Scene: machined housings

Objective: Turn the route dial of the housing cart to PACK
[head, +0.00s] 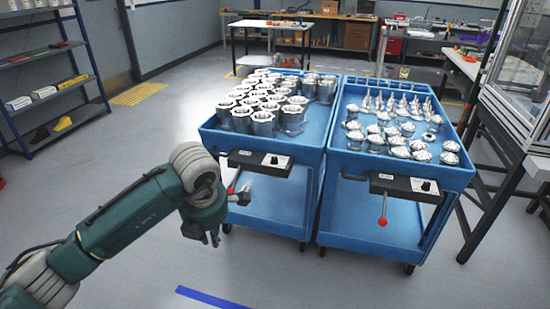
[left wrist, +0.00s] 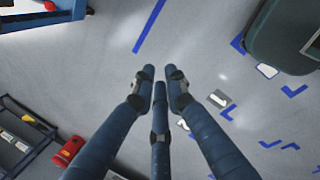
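The housing cart (head: 308,143) is the blue cart on the left, its top tray full of shiny metal cylindrical housings (head: 262,118). A dark control panel (head: 250,159) sits on its front edge with a small round dial (head: 275,161). The dial's setting and lettering are too small to read. A lever with a red knob (head: 230,190) hangs below the panel, partly hidden by my left wrist. My left gripper (head: 211,240) is in front of and below the panel, pointing down, apart from the dial. My right gripper is not in view.
A second blue cart (head: 340,150) with cone-shaped metal parts stands close on the right, with its own panel (head: 403,187) and red-knobbed lever (head: 382,221). A shelf rack (head: 45,70) stands at the left, a machine frame at the right. The floor before the carts is clear.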

